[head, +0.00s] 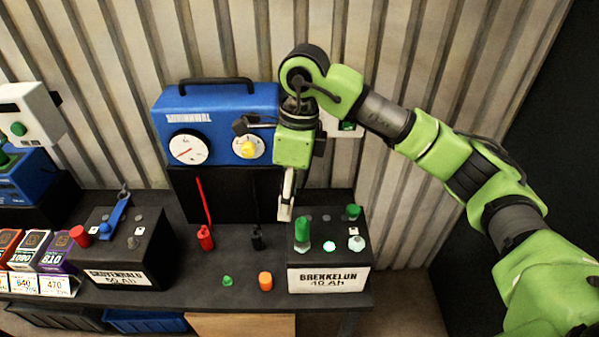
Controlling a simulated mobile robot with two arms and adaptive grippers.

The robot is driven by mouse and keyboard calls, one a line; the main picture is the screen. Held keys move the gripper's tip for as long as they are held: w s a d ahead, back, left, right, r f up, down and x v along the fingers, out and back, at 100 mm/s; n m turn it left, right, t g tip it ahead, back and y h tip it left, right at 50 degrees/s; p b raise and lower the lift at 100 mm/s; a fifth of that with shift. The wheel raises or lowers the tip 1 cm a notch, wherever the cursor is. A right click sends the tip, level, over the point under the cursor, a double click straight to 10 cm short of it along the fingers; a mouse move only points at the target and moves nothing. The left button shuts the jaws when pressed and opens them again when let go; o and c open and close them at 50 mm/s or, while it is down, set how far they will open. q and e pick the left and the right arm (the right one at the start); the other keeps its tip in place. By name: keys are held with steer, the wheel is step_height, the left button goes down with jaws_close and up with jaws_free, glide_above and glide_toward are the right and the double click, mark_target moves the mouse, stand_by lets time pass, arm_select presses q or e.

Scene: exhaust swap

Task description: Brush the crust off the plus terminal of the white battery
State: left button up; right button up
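The battery with the white front, lettered "BREKKELUN 40 Ah" (330,279), stands at the right end of the dark bench. Its top is dark. Two pale, whitish-green round spots show there, one near the middle (329,246) and one to the right (356,243); they look like crust. I cannot tell which is the plus terminal. A tall green cylinder (302,231) stands at the left of the top, and a short green piece (353,212) at the back right. My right gripper (285,212) points down just behind and left of the battery, seen edge-on. My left gripper is out of view.
A blue charger (215,105) with two dials stands behind, with red (206,238) and black (257,239) clamps before it. A black battery (120,255) with a blue tool (117,212) is at left. Small green (227,281) and orange (265,281) caps lie near the front edge.

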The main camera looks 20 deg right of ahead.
mark_target(303, 220)
steer(key=w+d+r+h, duration=0.1)
steer(key=d+h, duration=0.1)
steer(key=d, duration=0.2)
steer(key=f+p, duration=0.4)
steer(key=f, duration=0.8)
steer(key=shift+a+f, duration=0.15)
steer(key=shift+a, duration=0.05)
steer(key=shift+f, duration=0.55)
jaws_close()
steer(key=shift+f+n+b, duration=0.1)
steer(key=shift+n+b, duration=2.1)
steer(key=shift+n, duration=0.2)
